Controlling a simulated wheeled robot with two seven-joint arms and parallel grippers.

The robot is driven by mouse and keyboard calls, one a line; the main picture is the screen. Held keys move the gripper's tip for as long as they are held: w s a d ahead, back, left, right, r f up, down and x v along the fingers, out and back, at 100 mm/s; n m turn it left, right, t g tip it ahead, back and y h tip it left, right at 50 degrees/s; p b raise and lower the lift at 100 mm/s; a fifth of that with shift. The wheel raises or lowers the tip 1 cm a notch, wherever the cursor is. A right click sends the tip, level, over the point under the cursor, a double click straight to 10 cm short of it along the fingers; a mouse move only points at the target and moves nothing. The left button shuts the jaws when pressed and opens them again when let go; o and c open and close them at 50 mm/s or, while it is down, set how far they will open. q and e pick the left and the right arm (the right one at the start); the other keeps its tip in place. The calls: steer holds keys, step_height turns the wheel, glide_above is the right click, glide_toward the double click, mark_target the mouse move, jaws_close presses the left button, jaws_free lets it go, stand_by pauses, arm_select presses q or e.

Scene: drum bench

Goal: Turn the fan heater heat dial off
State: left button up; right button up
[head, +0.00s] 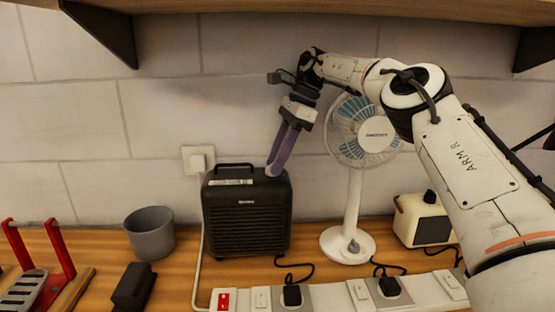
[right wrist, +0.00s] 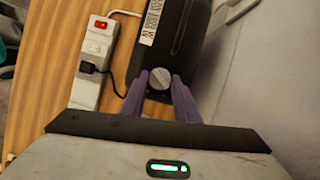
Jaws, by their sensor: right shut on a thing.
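The fan heater (head: 247,218) is a black box with a handle and a slatted front, standing on the wooden bench against the tiled wall. In the right wrist view its dark body (right wrist: 180,45) carries a round grey heat dial (right wrist: 160,78) with a ridge across it. My right gripper (head: 273,173) reaches down to the right end of the heater's top. In the right wrist view its purple fingers (right wrist: 160,92) are on both sides of the dial, shut on it. The fingers hide the dial in the head view. My left gripper is not in view.
A white desk fan (head: 354,210) stands just right of the heater, behind my right arm. A cream and black box (head: 422,220) is further right. A grey pot (head: 151,234) stands left. A power strip (head: 335,298) with plugs runs along the front. A shelf (head: 330,8) hangs above.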

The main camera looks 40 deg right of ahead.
steer(key=shift+n, duration=0.4)
steer(key=o, duration=1)
steer(key=shift+o, duration=0.2)
